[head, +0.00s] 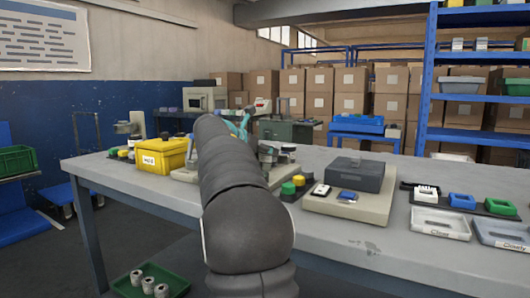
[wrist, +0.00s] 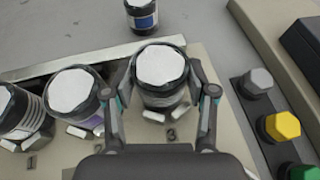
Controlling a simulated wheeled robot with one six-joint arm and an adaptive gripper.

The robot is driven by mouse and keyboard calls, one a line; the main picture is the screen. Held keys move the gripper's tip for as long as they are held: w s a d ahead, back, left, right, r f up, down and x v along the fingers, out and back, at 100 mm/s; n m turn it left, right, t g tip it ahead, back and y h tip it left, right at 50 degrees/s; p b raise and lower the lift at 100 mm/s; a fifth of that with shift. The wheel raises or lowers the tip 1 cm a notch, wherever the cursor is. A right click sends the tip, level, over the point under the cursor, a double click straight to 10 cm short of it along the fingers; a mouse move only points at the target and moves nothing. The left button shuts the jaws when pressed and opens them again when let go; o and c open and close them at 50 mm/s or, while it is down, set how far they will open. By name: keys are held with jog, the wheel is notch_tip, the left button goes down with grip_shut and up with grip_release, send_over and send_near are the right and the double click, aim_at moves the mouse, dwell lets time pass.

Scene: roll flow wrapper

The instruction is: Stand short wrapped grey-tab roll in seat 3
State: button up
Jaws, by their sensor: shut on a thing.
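In the wrist view my gripper (wrist: 162,95) is shut on a dark wrapped roll with a white top (wrist: 160,66). The roll looks upright, at the place marked 3 (wrist: 171,135), with small white blocks at its foot. I cannot tell whether its base touches the seat, and no grey tab is clear on it. A similar roll with a purple band (wrist: 75,95) stands left of it, and another roll (wrist: 18,112) stands by mark 1. In the head view my arm hides most of this station.
A roll with a blue label (wrist: 143,16) stands beyond the cream base (wrist: 230,150). Grey, yellow (wrist: 282,126) and green buttons sit to the right. In the head view, a yellow bin (head: 160,155) is left of my arm and a dark box (head: 355,174) right.

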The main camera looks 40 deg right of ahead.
jog(key=shift+f, duration=0.15)
jog(key=o, duration=1.4)
jog(key=shift+c, duration=0.2)
jog(key=shift+a+r, duration=0.25)
jog(key=shift+r, duration=0.05)
jog(key=p+v, duration=0.1)
jog(key=v, duration=1)
jog(key=shift+a, duration=0.25)
